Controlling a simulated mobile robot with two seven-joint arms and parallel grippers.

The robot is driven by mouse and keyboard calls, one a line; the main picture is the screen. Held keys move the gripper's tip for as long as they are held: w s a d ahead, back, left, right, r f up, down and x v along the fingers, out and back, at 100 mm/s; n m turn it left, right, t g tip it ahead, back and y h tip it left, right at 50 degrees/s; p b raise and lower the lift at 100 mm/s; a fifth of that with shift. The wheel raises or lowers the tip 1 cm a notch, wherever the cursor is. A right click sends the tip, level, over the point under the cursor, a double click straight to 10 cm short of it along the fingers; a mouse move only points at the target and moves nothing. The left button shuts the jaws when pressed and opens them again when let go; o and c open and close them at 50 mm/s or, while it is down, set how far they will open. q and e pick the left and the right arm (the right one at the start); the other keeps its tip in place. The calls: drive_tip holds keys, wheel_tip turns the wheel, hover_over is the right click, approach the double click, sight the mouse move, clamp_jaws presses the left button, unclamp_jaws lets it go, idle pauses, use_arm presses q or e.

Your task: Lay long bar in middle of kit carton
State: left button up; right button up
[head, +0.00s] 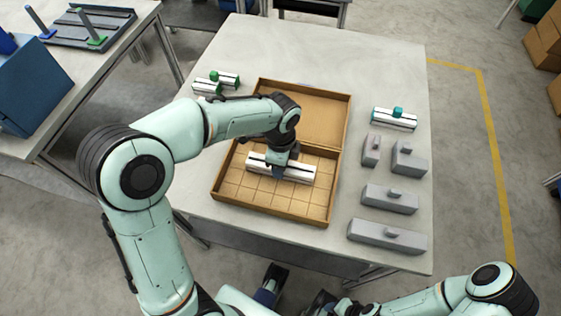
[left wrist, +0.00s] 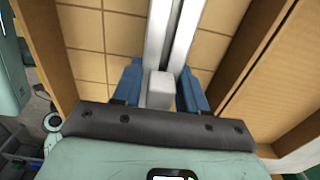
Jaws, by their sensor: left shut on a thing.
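The kit carton (head: 268,217) lies open on the table, its floor marked with a grid and its lid part folded back behind. The long bar (head: 300,174) is silver-white with a dark groove and lies crosswise within the front tray's outline. My left gripper (head: 279,170) is over the bar's middle. In the left wrist view its blue fingers (left wrist: 160,92) are shut on the grey block knob of the bar (left wrist: 160,40). I cannot tell whether the bar touches the carton floor. My right arm is at the bottom right, and its fingertips are not clear.
Small green-knobbed bars (head: 224,79) stand at the back left of the table. A teal-knobbed bar (head: 396,119) and several grey knobbed blocks, one long at the front (head: 385,236), stand right of the carton. A side table (head: 75,70) is at the left.

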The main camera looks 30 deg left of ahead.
use_arm(q)
drive_tip(key=o, duration=1.3)
drive_tip(key=shift+c, duration=0.2)
drive_tip(key=shift+r, duration=0.1)
wheel_tip(320, 180, up, 12)
drive_tip(key=shift+r+p, duration=0.1)
drive_tip(key=shift+p, duration=1.15)
